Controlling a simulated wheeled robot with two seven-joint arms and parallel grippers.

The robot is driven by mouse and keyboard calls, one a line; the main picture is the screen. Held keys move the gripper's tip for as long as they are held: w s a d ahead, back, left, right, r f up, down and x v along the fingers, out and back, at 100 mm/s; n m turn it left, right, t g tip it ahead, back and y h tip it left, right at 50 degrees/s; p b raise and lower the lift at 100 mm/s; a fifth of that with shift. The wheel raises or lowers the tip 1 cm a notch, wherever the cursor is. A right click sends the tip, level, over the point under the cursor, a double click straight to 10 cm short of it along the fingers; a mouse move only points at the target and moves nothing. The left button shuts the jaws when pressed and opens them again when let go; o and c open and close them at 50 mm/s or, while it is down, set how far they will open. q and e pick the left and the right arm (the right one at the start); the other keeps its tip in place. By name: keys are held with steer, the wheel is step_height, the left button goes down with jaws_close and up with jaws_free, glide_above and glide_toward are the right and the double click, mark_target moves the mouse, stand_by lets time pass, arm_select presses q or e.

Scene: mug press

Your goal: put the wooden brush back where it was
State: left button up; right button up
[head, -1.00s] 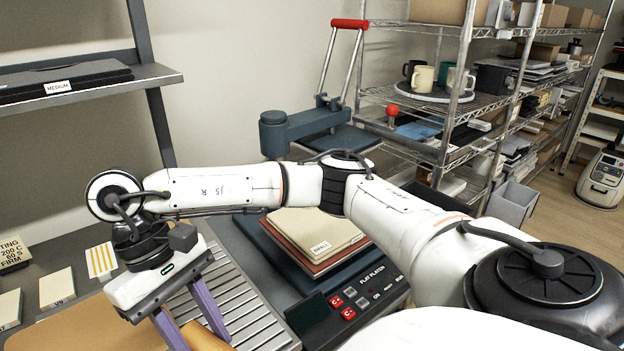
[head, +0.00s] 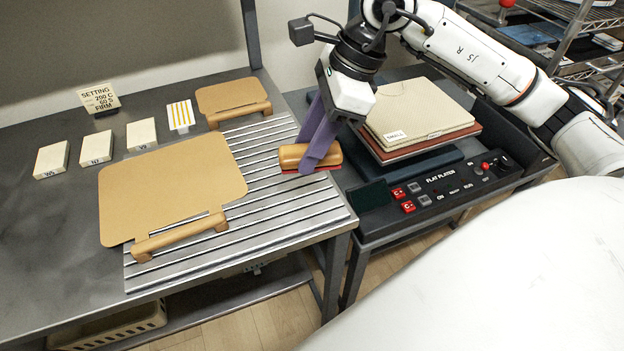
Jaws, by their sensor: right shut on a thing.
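The wooden brush (head: 293,154) has a rounded tan handle and a red strip along its underside. My right gripper (head: 311,166) points down with its purple fingers shut on the brush's handle. The brush is at the right edge of the slatted metal rack (head: 262,190), beside the press. I cannot tell whether it touches the rack or hangs just above it. The fingers hide part of the handle. My left gripper is not in view.
A large tan board with a wooden handle (head: 175,190) covers the rack's left part; a smaller one (head: 232,97) lies behind. Small labelled blocks (head: 96,147) and a setting sign (head: 97,98) stand left. The flat platen press (head: 432,190) with stacked pads (head: 418,110) is close right.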

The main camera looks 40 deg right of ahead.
mark_target(333, 147)
steer(key=shift+w+d+r+m, duration=0.1)
steer(key=shift+d+m, duration=0.1)
steer(key=shift+m, duration=0.3)
steer(key=shift+d+f, duration=0.1)
steer(key=shift+f, duration=0.2)
step_height(333, 147, down, 9)
steer(key=shift+f, duration=0.15)
steer(key=shift+f+b, duration=0.1)
steer(key=shift+b, duration=0.2)
steer(key=o, duration=1)
steer(key=v, duration=1.2)
